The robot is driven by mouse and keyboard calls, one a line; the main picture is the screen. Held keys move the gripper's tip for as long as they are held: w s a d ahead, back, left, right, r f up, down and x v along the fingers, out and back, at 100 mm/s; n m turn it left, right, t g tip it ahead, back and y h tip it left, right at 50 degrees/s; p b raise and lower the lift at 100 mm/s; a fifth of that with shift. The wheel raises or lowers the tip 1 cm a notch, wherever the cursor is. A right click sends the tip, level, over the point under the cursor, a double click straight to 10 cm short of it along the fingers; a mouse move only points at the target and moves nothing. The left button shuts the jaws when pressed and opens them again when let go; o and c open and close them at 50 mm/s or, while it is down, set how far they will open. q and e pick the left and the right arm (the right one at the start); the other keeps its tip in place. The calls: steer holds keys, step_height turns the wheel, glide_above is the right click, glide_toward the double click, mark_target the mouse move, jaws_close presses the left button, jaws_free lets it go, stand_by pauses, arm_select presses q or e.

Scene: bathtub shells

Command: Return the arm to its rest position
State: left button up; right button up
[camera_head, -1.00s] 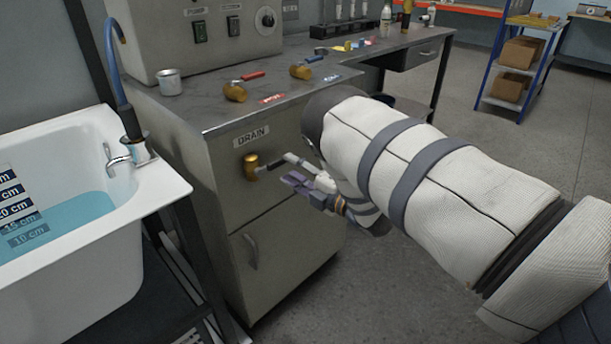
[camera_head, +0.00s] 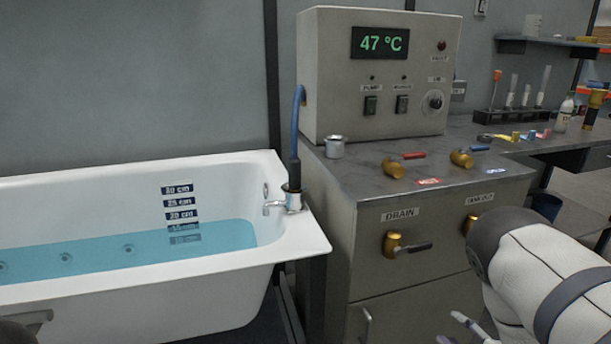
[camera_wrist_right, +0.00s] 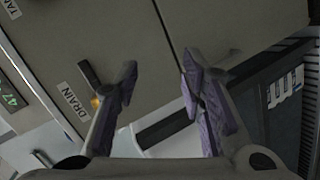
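My right arm (camera_head: 540,275) enters at the lower right of the head view, in a white padded sleeve with grey bands. Its gripper (camera_head: 457,330) is low at the bottom edge, partly cut off, below the drain valve (camera_head: 393,245). The right wrist view shows the gripper (camera_wrist_right: 160,85) open, with two purple-padded fingers apart and nothing between them. The drain valve, brass with a dark lever pointing right, also shows beyond the left finger there (camera_wrist_right: 95,100). The fingers look clear of the lever. My left gripper is not in view.
The grey cabinet (camera_head: 350,205) stands beside the white bathtub (camera_head: 320,245), which holds blue water. A second front valve is partly behind my arm.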

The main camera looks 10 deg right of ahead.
steer(key=s+a+f+m+g+p, duration=0.1)
steer(key=s+a+f+m+g, duration=0.25)
steer(key=s, duration=0.35)
steer(key=s+a+f+m+g, duration=0.3)
steer(key=s+f+g, duration=0.1)
steer(key=s, duration=0.3)
arm_select(q)
steer(key=shift+t, duration=0.7)
steer(key=w+r+p, duration=0.1)
steer(key=w+r, duration=0.2)
steer(key=shift+w+r, duration=0.3)
arm_select(e)
steer(key=s+a+m+g, duration=0.3)
steer(key=s+a+g, duration=0.1)
steer(key=s, duration=0.7)
steer(key=s+a+m+g+y, duration=0.1)
steer(key=s+a+m+g, duration=0.3)
steer(key=s, duration=0.8)
steer(key=shift+a+r+g, duration=0.2)
steer(key=shift+a+g, duration=0.25)
steer(key=shift+a, duration=0.5)
